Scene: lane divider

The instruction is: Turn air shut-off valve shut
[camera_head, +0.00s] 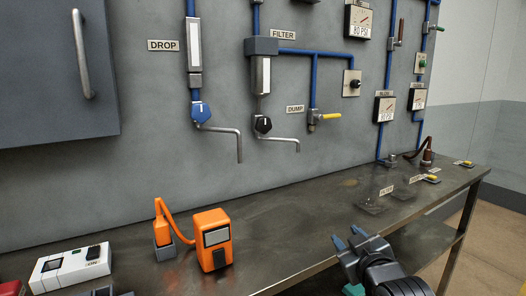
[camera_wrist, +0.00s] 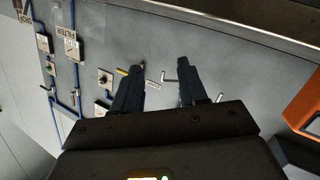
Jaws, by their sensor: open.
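No label reading shut-off is legible, so I cannot tell for sure which valve is the air shut-off. A lever valve with a red-brown handle (camera_head: 399,32) sits on a blue pipe at the upper right of the wall panel. Another small lever (camera_head: 433,27) is on the pipe to its right. A yellow-handled valve (camera_head: 327,116) beside the DUMP label is mid-panel; its handle points right. My gripper (camera_head: 348,238) is open and empty above the bench's front edge, apart from every valve. In the wrist view its two fingers (camera_wrist: 161,66) are spread, with the tilted panel beyond.
The metal bench (camera_head: 285,225) runs below the panel. An orange device (camera_head: 212,240) and a white box (camera_head: 70,268) stand on its left. Bent drain pipes (camera_head: 238,145) stick out from the panel. Small labelled items (camera_head: 432,179) lie at the bench's right. The bench's middle is clear.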

